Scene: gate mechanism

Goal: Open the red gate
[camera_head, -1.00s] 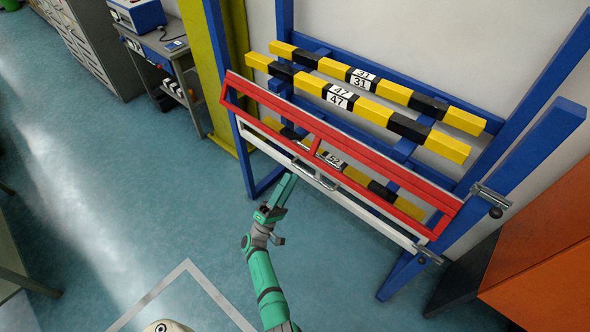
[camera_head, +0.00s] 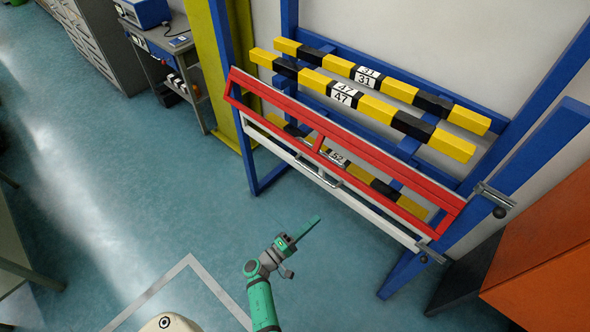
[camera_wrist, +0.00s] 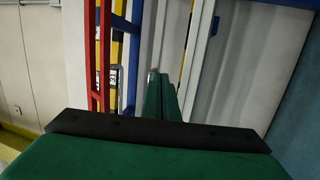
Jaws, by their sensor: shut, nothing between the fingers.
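The red gate (camera_head: 385,157) is a long red frame across the front of a blue rack, with a white lower bar (camera_head: 372,215) beneath it. It looks closed against the rack. A silver handle (camera_head: 318,172) sits at the middle of its lower edge. My green gripper (camera_head: 316,220) is shut and empty, below and in front of the handle, apart from the gate. In the wrist view, the shut fingers (camera_wrist: 162,85) point toward the white bar, with the red frame (camera_wrist: 103,60) to their left.
Metal latch parts (camera_head: 495,197) sit at the gate's right end. Yellow-black numbered beams (camera_head: 375,107) lie behind it on the blue rack (camera_head: 530,155). An orange cabinet (camera_head: 545,270) stands at right. The floor left of my arm is clear.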

